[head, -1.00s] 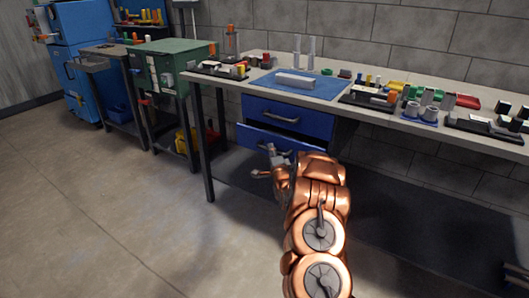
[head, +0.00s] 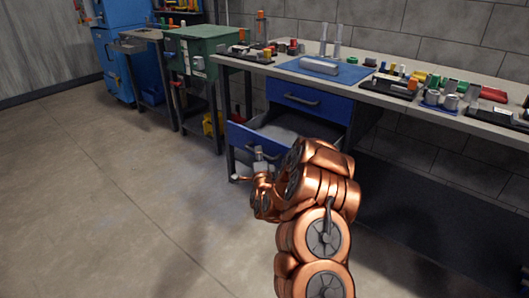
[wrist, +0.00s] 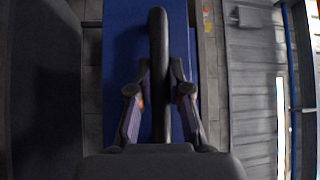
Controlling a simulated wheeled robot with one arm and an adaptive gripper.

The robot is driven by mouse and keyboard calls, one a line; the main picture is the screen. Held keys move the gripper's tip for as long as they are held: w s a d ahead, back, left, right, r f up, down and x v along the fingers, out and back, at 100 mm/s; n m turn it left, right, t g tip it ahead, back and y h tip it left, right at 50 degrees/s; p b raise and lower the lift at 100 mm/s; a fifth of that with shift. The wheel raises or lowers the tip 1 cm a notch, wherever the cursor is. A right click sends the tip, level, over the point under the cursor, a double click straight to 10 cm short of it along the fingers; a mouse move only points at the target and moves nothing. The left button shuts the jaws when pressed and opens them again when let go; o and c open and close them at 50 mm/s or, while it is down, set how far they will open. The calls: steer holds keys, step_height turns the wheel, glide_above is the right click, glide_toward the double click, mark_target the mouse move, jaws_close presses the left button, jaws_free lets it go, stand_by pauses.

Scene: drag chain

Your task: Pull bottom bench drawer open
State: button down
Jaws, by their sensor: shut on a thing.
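The blue bottom bench drawer (head: 243,136) stands pulled out from under the workbench, with its grey inside showing. My gripper (head: 252,168) is at the front of this drawer, low and left of my copper arm. In the wrist view, the blue drawer front (wrist: 124,35) fills the middle, and the dark bar handle (wrist: 158,35) runs upright in the picture. The two fingers of my gripper (wrist: 159,85) lie one on each side of the handle and are shut on it. In the head view my gripper and arm hide the handle and the right part of the drawer front.
The blue top drawer (head: 300,101) is shut. The workbench top (head: 260,68) carries a blue mat (head: 345,75), trays and several small parts. A green cabinet (head: 205,48) stands to the left. The floor (head: 110,200) in front and left is clear.

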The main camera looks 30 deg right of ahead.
steer(key=shift+s+a, duration=0.15)
steer(key=shift+a, duration=0.15)
steer(key=c, duration=1.1)
jaws_free()
steer(key=shift+a, duration=0.1)
steer(key=v, duration=0.7)
steer(key=shift+s, duration=0.2)
steer(key=shift+a, duration=0.1)
